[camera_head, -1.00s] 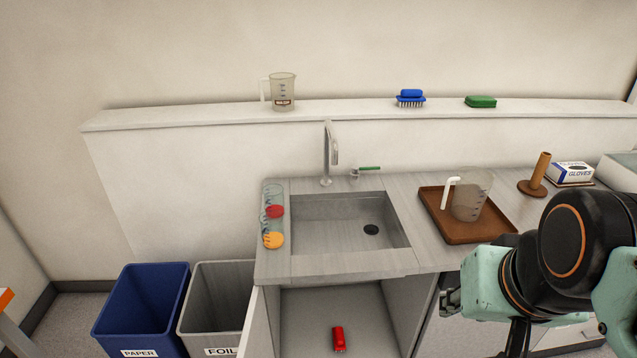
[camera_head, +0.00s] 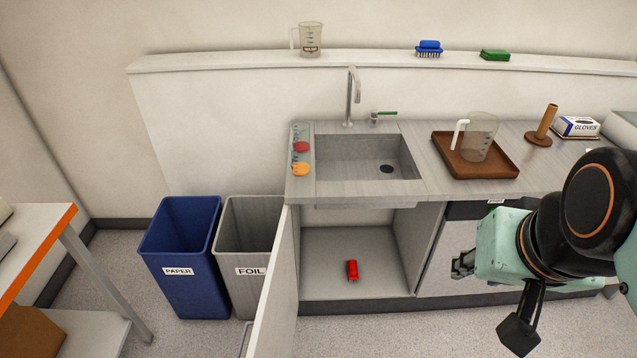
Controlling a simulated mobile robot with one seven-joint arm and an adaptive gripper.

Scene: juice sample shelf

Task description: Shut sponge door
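The cabinet door (camera_head: 274,290) under the sink is a white panel. It stands wide open, swung out toward me on the left side of the cabinet opening. Inside the cabinet (camera_head: 320,285), a small red object (camera_head: 352,270) lies on the floor panel. A green sponge (camera_head: 495,55) lies on the ledge above the counter. My gripper (camera_head: 463,264) is at the right, in front of the cabinet fronts and well away from the door. Its fingers are small and seen from the side, so their opening is unclear.
A blue paper bin (camera_head: 185,250) and a grey foil bin (camera_head: 250,262) stand left of the cabinet, close behind the door. A table (camera_head: 45,232) with an orange edge is at far left. The counter bears a brown tray (camera_head: 447,158) with a jug (camera_head: 480,137).

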